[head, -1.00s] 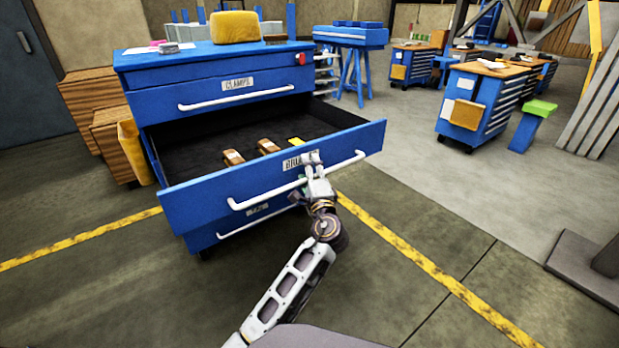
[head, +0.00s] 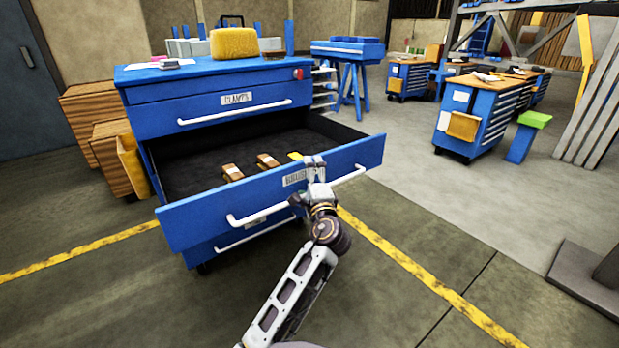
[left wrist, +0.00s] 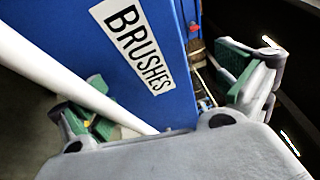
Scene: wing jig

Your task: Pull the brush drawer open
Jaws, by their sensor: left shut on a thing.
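The brush drawer (head: 205,214) stands pulled well out of the blue cabinet. Its front carries a BRUSHES label (left wrist: 138,45) and a long white bar handle (head: 265,214), which also crosses the left wrist view (left wrist: 60,72). Wooden-handled brushes (head: 232,173) lie on the dark drawer floor. My left gripper (head: 315,163) is at the drawer front, right of the label. In the left wrist view, the drawer front and handle are between its fingers, one finger outside and one inside the drawer. It is shut on the drawer front. My right gripper is out of view.
The closed CLAMPS drawer (head: 190,111) is above, another closed drawer (head: 225,249) below. Wooden crates (head: 95,110) stand at left. The floor in front and to the right is open.

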